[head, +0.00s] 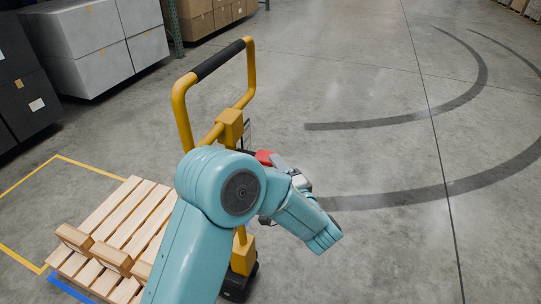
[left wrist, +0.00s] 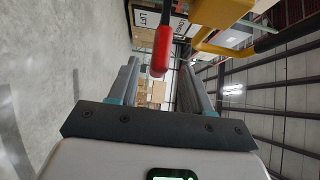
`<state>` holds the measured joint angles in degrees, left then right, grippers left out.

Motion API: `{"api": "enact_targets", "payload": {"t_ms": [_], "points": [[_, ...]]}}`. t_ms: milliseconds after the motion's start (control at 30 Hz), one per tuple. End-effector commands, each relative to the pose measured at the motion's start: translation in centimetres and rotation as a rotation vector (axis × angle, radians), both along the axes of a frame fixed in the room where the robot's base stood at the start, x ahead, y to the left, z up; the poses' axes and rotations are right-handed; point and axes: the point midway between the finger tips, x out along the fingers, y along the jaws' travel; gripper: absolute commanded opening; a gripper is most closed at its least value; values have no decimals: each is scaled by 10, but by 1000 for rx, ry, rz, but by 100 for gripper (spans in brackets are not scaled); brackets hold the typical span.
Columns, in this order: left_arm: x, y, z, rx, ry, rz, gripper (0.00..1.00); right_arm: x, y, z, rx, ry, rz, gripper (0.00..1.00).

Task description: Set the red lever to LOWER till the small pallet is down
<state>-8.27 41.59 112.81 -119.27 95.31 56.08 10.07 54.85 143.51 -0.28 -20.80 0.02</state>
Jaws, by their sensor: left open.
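The red lever (head: 264,157) shows in the head view beside the yellow handle post, partly hidden by my left arm. In the left wrist view the red lever (left wrist: 162,50) hangs between the two fingers of my open left gripper (left wrist: 158,72), with a gap on each side. In the head view my left gripper (head: 277,164) is mostly hidden behind its own arm, close to the lever. The small wooden pallet (head: 128,212) is at the lower left, partly covered by my arm. Its height above the floor cannot be told. My right gripper is not in view.
The yellow pallet truck handle (head: 181,110) with a black grip rises behind my arm. Yellow floor tape (head: 25,178) borders the pallet. The floor at right is clear.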

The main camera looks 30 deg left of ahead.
Motion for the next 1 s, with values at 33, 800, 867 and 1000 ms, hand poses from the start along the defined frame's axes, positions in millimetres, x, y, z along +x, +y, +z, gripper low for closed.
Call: {"api": "enact_targets", "payload": {"t_ms": [33, 800, 867, 1000], "points": [[6, 10, 1, -1, 1, 5, 49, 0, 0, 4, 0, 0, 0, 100], [29, 41, 0, 0, 1, -3, 0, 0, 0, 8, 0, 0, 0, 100], [29, 41, 0, 0, 1, -3, 0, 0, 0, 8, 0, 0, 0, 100], [29, 42, 0, -18, -6, -2, 0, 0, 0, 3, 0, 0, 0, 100]]}}
